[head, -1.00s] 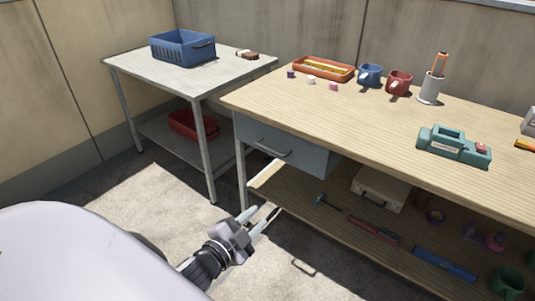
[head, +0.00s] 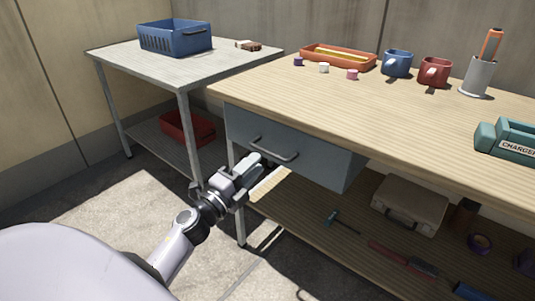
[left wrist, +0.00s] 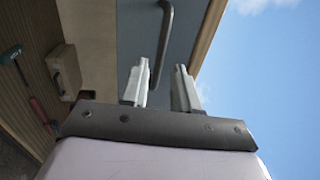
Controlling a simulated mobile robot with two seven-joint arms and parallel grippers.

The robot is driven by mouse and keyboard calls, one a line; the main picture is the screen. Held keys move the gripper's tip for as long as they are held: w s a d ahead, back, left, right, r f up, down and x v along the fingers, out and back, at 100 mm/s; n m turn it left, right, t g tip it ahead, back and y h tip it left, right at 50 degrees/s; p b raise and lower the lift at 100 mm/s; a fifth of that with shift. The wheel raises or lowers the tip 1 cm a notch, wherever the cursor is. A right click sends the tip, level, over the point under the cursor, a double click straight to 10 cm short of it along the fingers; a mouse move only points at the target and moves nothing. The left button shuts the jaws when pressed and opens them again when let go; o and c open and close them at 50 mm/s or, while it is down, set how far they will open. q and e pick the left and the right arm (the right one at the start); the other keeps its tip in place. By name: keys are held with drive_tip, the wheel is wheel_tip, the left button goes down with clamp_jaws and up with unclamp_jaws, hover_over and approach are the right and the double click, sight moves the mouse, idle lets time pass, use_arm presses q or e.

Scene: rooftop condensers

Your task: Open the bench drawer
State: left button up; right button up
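The bench drawer (head: 320,163) has a blue-grey front under the wooden bench top and looks closed. Its grey bar handle (head: 275,150) is on the front; the handle also shows in the left wrist view (left wrist: 168,28). My left gripper (head: 265,164) is just in front of and below the handle in the head view. In the left wrist view, its two fingers (left wrist: 162,66) stand apart, with the lower end of the handle between or just beyond the tips. I cannot tell whether they touch it. My right gripper is not in view.
The wooden bench top (head: 300,105) overhangs the drawer. The lower shelf (head: 290,205) holds a beige case (head: 409,204) and several tools. A grey side table (head: 150,65) with a blue basket (head: 174,38) stands at the left. The floor in front is clear.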

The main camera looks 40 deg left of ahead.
sight(267, 151)
use_arm(q)
drive_tip(key=shift+x, duration=3)
clamp_jaws()
